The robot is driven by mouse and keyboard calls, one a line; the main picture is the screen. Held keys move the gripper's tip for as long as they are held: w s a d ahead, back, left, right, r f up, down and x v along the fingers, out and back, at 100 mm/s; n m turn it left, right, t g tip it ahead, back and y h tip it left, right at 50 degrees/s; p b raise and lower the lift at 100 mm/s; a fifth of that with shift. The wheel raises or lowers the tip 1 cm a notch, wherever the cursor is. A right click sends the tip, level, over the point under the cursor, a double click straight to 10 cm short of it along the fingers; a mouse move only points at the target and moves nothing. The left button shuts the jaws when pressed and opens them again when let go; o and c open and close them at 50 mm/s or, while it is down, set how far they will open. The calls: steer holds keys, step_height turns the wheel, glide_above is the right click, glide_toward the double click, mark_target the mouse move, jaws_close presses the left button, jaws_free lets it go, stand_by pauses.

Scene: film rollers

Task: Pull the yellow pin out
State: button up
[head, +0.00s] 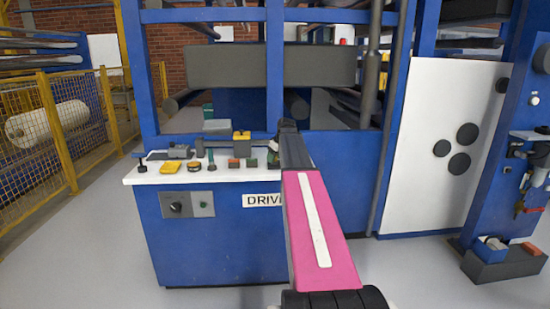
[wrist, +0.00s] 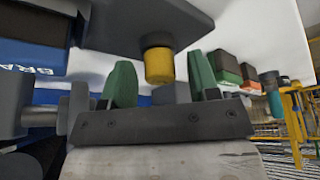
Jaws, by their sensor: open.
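The yellow pin (wrist: 159,65) is a short cylinder sticking out of a dark grey block (wrist: 150,22) in the wrist view. My gripper (wrist: 161,78) is open, with one green finger on each side of the pin. A gap shows between the pin and each finger. In the head view my gripper (head: 274,150) is over the right part of the white bench top, mostly behind my own arm. I cannot make out the pin for certain in the head view.
The white bench top (head: 147,178) holds several small items: a yellow block (head: 170,168), a red block (head: 234,163) and a grey block with a yellow top (head: 241,138). Blue machine frame posts rise behind. A yellow fence (head: 50,120) stands at left.

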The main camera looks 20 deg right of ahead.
jaws_close()
steer(key=shift+r, duration=0.9)
jaws_free()
steer(key=v, duration=1)
steer(key=shift+s+r, duration=0.2)
steer(key=shift+r, duration=0.1)
steer(key=shift+s, duration=0.1)
